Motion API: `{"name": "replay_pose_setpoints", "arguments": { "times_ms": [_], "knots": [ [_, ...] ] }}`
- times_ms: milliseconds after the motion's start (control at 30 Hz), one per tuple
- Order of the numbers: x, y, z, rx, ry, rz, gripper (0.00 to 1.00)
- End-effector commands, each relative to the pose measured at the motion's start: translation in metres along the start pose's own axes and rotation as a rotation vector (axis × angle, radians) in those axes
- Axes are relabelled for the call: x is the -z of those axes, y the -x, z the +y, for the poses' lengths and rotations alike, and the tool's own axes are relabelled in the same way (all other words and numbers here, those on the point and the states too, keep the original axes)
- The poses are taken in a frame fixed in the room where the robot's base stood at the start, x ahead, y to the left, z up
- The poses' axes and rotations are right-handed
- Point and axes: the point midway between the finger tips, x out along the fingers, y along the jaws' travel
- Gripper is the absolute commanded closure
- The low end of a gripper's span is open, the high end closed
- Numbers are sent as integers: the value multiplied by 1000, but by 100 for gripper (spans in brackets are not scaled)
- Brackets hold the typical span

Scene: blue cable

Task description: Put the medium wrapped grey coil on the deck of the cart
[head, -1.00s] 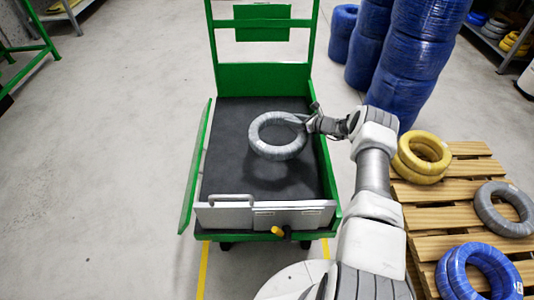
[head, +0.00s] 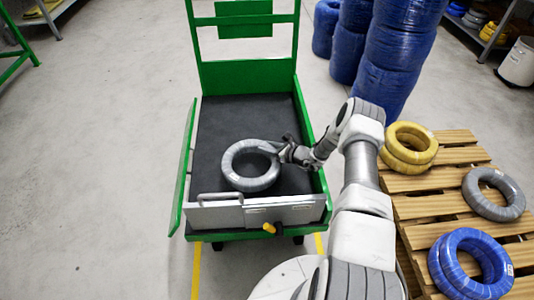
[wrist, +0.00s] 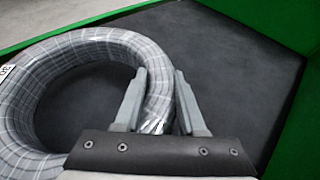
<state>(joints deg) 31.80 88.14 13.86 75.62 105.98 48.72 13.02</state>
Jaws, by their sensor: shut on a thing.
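The wrapped grey coil (head: 250,165) is over the front part of the cart's dark deck (head: 240,120). It also shows in the wrist view (wrist: 85,85), a ring in clear wrap with a white label at its left edge. My gripper (head: 287,153) is shut on the right side of the coil's ring; in the wrist view its two fingers (wrist: 158,105) stand on either side of the tube. The coil looks low and close to the deck, but I cannot tell whether it touches it.
The cart has a green back frame (head: 245,75), a green left side panel (head: 184,165) and a grey front panel (head: 260,212). A pallet (head: 425,210) at right holds a yellow coil (head: 410,148), another grey coil (head: 493,194) and blue coils (head: 470,262). Tall blue stacks (head: 395,60) stand behind.

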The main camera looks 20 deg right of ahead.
Motion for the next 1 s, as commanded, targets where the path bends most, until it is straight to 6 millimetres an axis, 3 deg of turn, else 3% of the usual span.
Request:
{"name": "replay_pose_setpoints", "arguments": {
  "times_ms": [200,567,600,733,1000],
  "knots": [
    [28,-13,-1,0,-1,-5,100],
    [28,-13,-1,1,-1,-5,100],
    [31,-13,-1,0,0,1,56],
    [31,-13,-1,0,0,1,32],
    [31,-13,-1,0,0,1,31]
  ]
}}
